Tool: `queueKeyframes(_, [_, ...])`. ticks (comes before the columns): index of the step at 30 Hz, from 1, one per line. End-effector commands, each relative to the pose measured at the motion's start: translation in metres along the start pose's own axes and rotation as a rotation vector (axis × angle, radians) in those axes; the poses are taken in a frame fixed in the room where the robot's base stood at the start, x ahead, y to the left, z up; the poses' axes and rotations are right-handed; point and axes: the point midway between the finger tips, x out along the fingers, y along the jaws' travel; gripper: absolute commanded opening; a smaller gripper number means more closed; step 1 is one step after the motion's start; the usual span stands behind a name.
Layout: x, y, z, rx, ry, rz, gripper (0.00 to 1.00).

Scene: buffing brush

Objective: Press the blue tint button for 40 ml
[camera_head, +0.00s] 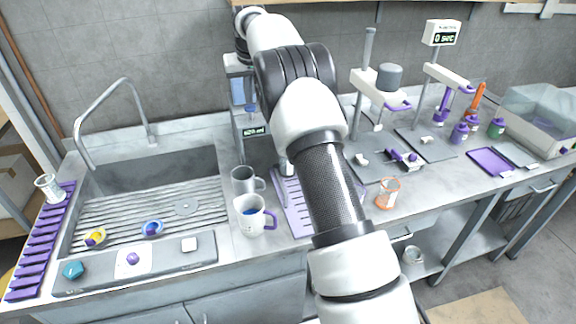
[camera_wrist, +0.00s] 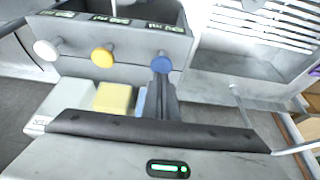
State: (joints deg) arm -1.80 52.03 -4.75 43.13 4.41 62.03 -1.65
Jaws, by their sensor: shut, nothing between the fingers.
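In the wrist view, a blue round button (camera_wrist: 161,62) sits at the right of a row on a grey dispenser panel (camera_wrist: 130,72). A yellow button (camera_wrist: 103,57) and a white button (camera_wrist: 46,49) are to its left. My gripper (camera_wrist: 162,76) is shut and empty, with its dark fingertips at the blue button's lower edge in the picture. I cannot tell whether they touch it. My arm hides the gripper and the buttons there.
The sink (camera_head: 150,170) is at left. An orange-rimmed glass (camera_head: 388,194) and stands with grey plates are right of my arm.

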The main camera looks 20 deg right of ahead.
Motion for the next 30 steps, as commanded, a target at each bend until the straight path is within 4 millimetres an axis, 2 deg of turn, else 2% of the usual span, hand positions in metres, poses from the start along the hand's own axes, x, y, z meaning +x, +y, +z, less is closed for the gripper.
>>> queueKeyframes(11, [0.002, 0.000, 0.001, 0.000, 0.000, 0.000, 0.00])
queueKeyframes(30, [0.023, 0.000, 0.010, 0.000, -0.002, 0.000, 0.00])
